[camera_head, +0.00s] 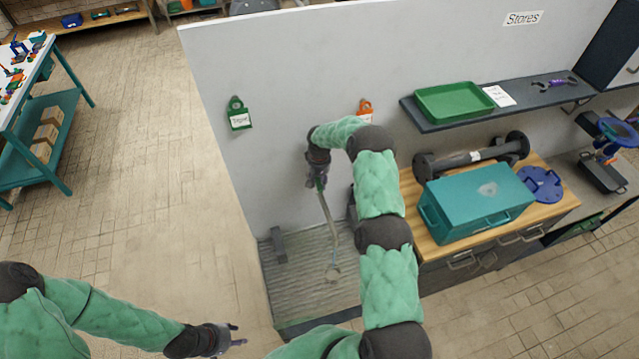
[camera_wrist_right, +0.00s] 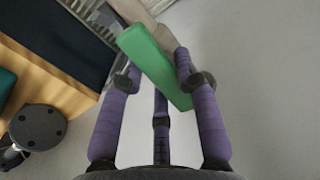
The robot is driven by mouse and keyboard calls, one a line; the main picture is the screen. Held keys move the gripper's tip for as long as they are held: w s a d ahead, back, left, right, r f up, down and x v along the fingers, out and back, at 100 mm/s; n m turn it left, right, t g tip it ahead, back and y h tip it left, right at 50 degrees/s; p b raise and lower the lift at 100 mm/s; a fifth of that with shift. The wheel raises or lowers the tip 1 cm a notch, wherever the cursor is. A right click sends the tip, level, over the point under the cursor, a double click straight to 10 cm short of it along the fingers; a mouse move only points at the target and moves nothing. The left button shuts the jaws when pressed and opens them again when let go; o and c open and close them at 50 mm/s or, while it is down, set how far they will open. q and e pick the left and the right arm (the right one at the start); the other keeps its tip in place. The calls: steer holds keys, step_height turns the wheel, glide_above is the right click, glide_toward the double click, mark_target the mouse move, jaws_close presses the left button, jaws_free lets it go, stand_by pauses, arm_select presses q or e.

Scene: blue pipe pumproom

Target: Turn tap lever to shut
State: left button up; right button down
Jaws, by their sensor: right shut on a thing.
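My right gripper (camera_head: 319,180) is at the white wall, its arm reaching in from the bottom. In the right wrist view its purple fingers (camera_wrist_right: 160,85) are shut around a green lever (camera_wrist_right: 160,68), which slants between them. In the head view, the gripper and arm hide most of the lever and the tap body. A thin grey length (camera_head: 328,215) runs down below the gripper; a pale streak, possibly water, continues to a ring (camera_head: 333,273) on the ribbed grey tray (camera_head: 300,295). My left gripper (camera_head: 236,336) is low at the left, away from the tap, with its fingertips apart and empty.
A green tag (camera_head: 238,115) and an orange tag (camera_head: 365,109) hang on the wall. Right of my arm, a wooden-topped bench (camera_head: 550,200) carries a teal box (camera_head: 475,203) and a dark flanged pipe (camera_head: 470,157). A shelf (camera_head: 530,112) holds a green tray (camera_head: 455,101). The left floor is clear.

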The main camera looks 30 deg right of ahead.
mark_target(318, 182)
steer(key=m+b, duration=0.7)
steer(key=b, duration=0.2)
steer(key=shift+s+a+f+m, duration=0.15)
steer(key=shift+f+m, duration=0.05)
steer(key=shift+m, duration=0.2)
steer(key=m+b, duration=0.3)
steer(key=m, duration=0.1)
steer(key=shift+a+m+b, duration=0.1)
steer(key=shift+m+b, duration=0.2)
steer(key=m+b, duration=0.1)
steer(key=m, duration=0.1)
steer(key=m+b, duration=0.1)
steer(key=m, duration=0.1)
steer(key=shift+a+r+m, duration=0.15)
steer(key=shift+m, duration=0.15)
steer(key=c, duration=0.9)
jaws_free()
steer(key=shift+r, duration=0.1)
step_height(318, 182, up, 12)
steer(key=shift+f, duration=0.1)
